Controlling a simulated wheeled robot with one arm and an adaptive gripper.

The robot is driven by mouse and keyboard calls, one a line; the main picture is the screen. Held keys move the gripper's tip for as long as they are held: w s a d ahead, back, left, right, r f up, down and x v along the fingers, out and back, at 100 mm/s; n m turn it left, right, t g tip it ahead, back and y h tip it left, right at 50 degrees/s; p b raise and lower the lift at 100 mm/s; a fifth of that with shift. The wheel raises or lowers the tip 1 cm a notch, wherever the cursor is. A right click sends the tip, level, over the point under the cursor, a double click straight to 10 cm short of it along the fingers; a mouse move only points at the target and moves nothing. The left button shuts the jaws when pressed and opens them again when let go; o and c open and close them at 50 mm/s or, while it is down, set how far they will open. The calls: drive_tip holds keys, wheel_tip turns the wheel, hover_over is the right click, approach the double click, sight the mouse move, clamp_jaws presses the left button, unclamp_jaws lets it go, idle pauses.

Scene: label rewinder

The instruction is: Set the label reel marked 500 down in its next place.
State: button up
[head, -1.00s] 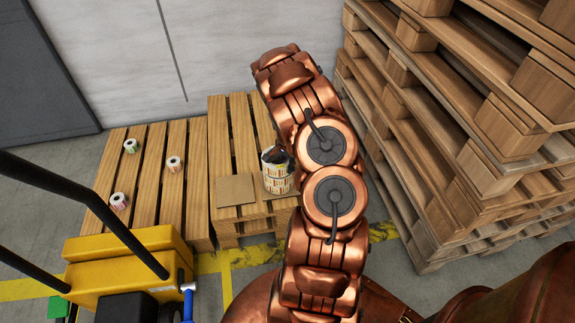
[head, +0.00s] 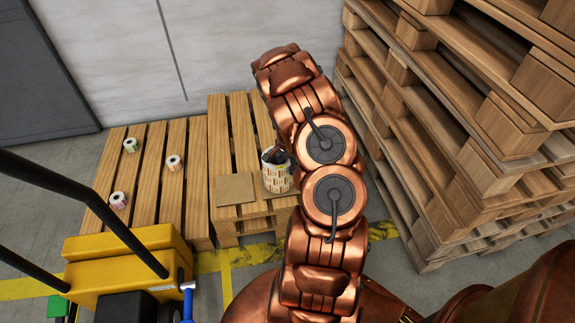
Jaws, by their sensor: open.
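A stack of label reels (head: 277,180) with a white side and coloured marks stands on the right low pallet, near its right edge. Any number on it is too small to read, so I cannot tell which is marked 500. My gripper (head: 275,155) shows as a small dark shape at the top of the stack, partly inside its rim and partly hidden by my arm. It is open. I cannot tell whether its fingers touch the reel. Three small reels stand apart on the left pallet: one at the back (head: 130,145), one mid-right (head: 173,162), one at the front (head: 118,200).
A flat brown cardboard square (head: 235,189) lies left of the stack. Tall stacked pallets (head: 450,130) rise close on the right of my arm. A yellow machine with black bars (head: 125,265) stands at front left.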

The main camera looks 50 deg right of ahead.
wheel_tip(320, 180, up, 12)
drive_tip(key=r, duration=0.1)
drive_tip(key=a+r+n, duration=0.3)
drive_tip(key=a+r, duration=0.5)
drive_tip(key=a, duration=0.1)
drive_tip(key=s+a+r+n+g, duration=0.1)
drive_tip(key=s+a+r+n, duration=0.25)
drive_tip(key=a, duration=0.35)
drive_tip(key=s+a+r+n, duration=0.2)
drive_tip(key=s+a+r, duration=0.15)
drive_tip(key=a, duration=0.25)
drive_tip(key=s+a+r+n, duration=0.2)
drive_tip(key=s+a+n, duration=0.3)
drive_tip(key=s+a, duration=0.2)
drive_tip(key=s+a+r+n+g, duration=0.1)
drive_tip(key=s+a+r+n, duration=0.2)
drive_tip(key=s+a+n, duration=0.2)
drive_tip(key=s+a, duration=0.3)
drive_tip(key=s, duration=0.2)
drive_tip(key=shift+s+g+p, duration=0.25)
drive_tip(key=shift+g+p, duration=0.05)
drive_tip(key=shift+p, duration=0.1)
